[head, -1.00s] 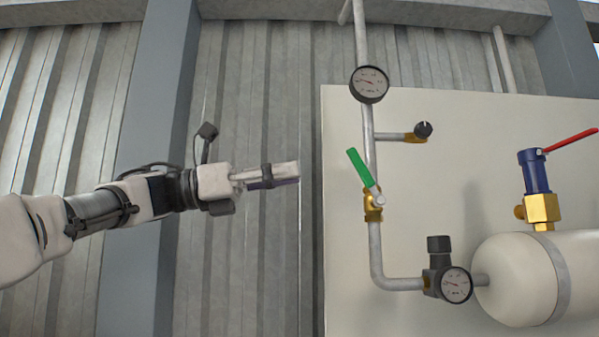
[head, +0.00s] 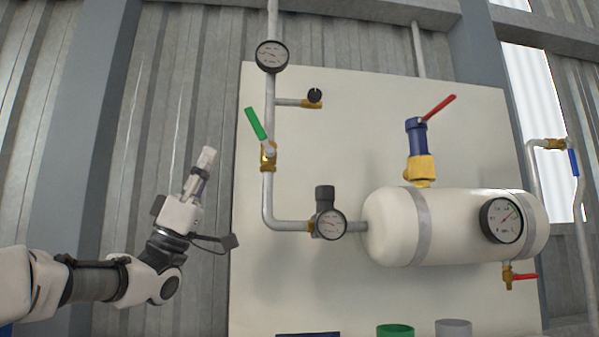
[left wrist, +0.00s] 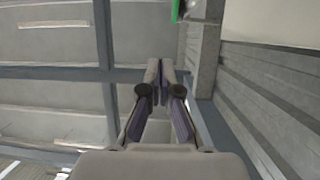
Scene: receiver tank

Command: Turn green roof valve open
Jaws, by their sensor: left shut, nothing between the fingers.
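The green valve handle (head: 255,123) sits on a brass valve body (head: 268,156) in the vertical grey pipe. The handle tilts up and to the left from its pivot. My left gripper (head: 208,154) points upward, to the left of the valve and apart from it. It is shut and empty. In the left wrist view the closed fingers (left wrist: 160,66) point up the picture, and a piece of the green handle (left wrist: 176,10) shows at the top edge. My right gripper is not in view.
A pale panel (head: 330,110) carries a gauge (head: 272,56) above the valve, a black knob (head: 314,96), a regulator with gauge (head: 328,222), and a white tank (head: 465,225). A red-handled valve (head: 437,108) stands on the tank. Open space lies between my gripper and the panel.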

